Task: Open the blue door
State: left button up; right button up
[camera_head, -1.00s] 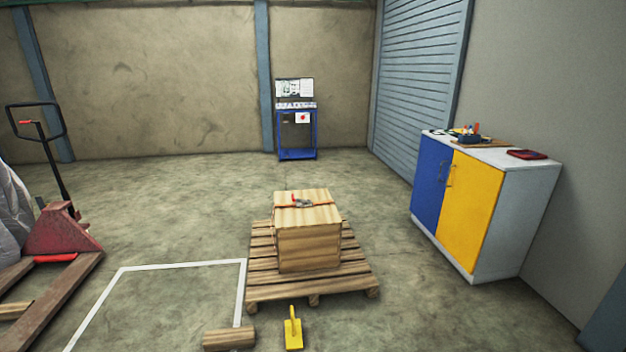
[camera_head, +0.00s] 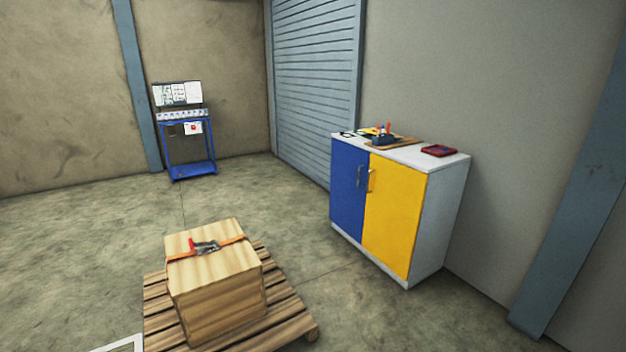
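The blue door (camera_head: 346,188) is the left door of a grey-white cabinet (camera_head: 441,222) against the right wall. It is shut, with a small handle (camera_head: 359,176) near its right edge. The yellow door (camera_head: 391,218) beside it is also shut and has its own handle (camera_head: 371,180). Neither of my grippers shows in the head view.
A strapped wooden box (camera_head: 215,285) sits on a pallet (camera_head: 290,310) at the front left. Open floor (camera_head: 330,270) lies between pallet and cabinet. A tool tray and a red case (camera_head: 438,151) lie on the cabinet top. A blue workstation (camera_head: 190,150) stands at the back left.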

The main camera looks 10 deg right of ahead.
aim_at(350, 163)
jog(key=i+l+z, duration=0.15)
jog(key=z, duration=0.3)
jog(key=i+z, duration=0.65)
jog(key=z, duration=0.3)
